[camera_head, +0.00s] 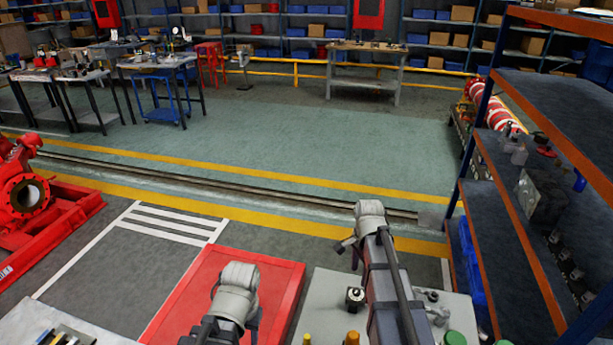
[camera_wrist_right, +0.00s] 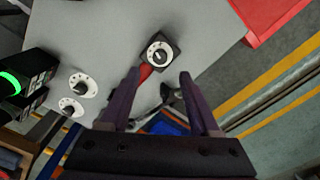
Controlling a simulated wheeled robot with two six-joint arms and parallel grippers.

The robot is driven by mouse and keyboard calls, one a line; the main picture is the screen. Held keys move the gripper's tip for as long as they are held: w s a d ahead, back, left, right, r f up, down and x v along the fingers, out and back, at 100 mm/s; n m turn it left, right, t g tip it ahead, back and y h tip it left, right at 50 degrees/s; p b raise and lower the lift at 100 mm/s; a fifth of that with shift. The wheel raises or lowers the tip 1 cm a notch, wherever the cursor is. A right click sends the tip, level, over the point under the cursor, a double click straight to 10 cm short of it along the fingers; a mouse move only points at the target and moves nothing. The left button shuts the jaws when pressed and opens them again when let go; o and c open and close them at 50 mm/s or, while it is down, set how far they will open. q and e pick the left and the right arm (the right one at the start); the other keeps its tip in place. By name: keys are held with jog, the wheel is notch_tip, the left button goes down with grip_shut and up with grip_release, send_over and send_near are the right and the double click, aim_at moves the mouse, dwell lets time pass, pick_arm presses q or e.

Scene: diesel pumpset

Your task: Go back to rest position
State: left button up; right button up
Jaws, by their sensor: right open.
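My right gripper (camera_wrist_right: 160,84) is open in the right wrist view, its two dark fingers apart with nothing gripped between them. It is over the grey table (camera_wrist_right: 110,30), close to a dark block with a white round dial (camera_wrist_right: 160,53). A small red part shows beside the left finger. In the head view my right arm reaches over the grey table (camera_head: 318,290), and the dial block (camera_head: 355,298) stands left of it. My left arm shows at bottom centre above the red mat, but its gripper is not visible.
An orange-and-blue shelf (camera_head: 520,235) stands close on the right. A red pump (camera_head: 25,190) on a red base is at the left. A red mat (camera_head: 285,270) lies beside the table. Green floor (camera_head: 290,140) beyond the yellow lines is clear. Workbenches stand farther back.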

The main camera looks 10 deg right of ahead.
jog(key=s+a+n, duration=0.7)
jog(key=a+n, duration=0.3)
jog(key=s+a+n+h, duration=0.1)
jog(key=s+a+n, duration=0.6)
jog(key=a+n, duration=0.3)
jog(key=shift+s+a, duration=0.25)
jog(key=shift+a, duration=0.55)
